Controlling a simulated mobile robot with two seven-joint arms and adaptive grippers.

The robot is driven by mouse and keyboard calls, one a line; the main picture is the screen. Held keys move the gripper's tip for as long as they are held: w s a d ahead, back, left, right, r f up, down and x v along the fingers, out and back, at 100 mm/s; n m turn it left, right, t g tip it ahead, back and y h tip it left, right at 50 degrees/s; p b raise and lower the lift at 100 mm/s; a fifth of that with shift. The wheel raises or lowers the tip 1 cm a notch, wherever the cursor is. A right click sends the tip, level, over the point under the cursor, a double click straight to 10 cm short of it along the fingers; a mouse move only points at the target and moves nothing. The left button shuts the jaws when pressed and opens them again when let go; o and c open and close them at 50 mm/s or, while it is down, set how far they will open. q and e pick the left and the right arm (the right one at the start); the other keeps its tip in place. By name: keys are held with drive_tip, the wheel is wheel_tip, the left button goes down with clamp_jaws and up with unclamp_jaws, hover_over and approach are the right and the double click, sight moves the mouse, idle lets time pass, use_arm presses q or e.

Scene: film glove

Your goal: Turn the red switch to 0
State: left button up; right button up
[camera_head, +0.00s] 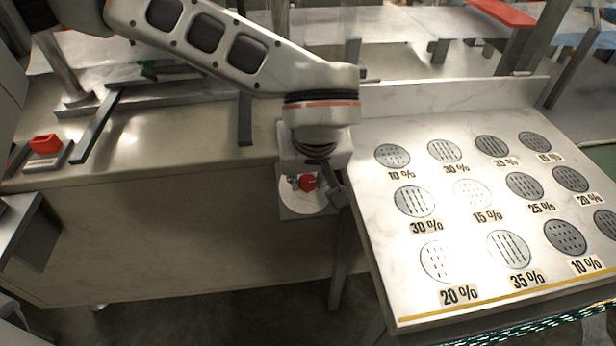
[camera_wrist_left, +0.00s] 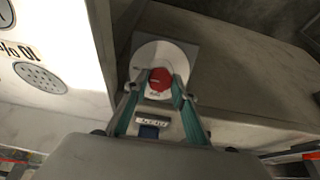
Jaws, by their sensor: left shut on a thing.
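The red switch (camera_head: 307,183) is a small knob on a round white dial, set on a square plate (camera_head: 304,212) at the front face of the bench. In the left wrist view the red knob (camera_wrist_left: 160,79) sits in the middle of the white dial. My left gripper (camera_head: 311,178) comes down from above onto it. Its two teal-padded fingers (camera_wrist_left: 159,88) are shut on the knob, one on each side. The marks on the dial are too small to read, so the knob's setting cannot be told. My right gripper is in neither view.
A sloped white panel (camera_head: 380,225) with round perforated discs and percent labels stands close on the right. Another red object (camera_head: 45,144) sits on the bench (camera_head: 190,140) at the far left. Dark metal bars lie on the bench top. Open floor shows below.

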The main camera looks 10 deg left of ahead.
use_arm(q)
drive_tip(key=n+p, duration=0.1)
drive_tip(key=n, duration=0.2)
drive_tip(key=shift+s+r+n+h+p, duration=0.1)
drive_tip(key=shift+n+h+p, duration=0.2)
drive_tip(key=shift+p, duration=0.1)
drive_tip(key=n+p, duration=0.1)
drive_tip(key=n, duration=0.4)
drive_tip(key=shift+a+t, duration=0.1)
drive_tip(key=shift+t, duration=0.3)
drive_tip(key=n, duration=0.4)
drive_tip(key=shift+s+f+n+t+p, duration=0.15)
drive_tip(key=shift+f+n+t+p, duration=0.1)
drive_tip(key=shift+n+t+p, duration=0.05)
drive_tip(key=n, duration=0.4)
drive_tip(key=shift+t, duration=0.3)
drive_tip(key=shift+n, duration=0.3)
drive_tip(key=o, duration=1.1)
drive_tip(key=shift+r, duration=0.15)
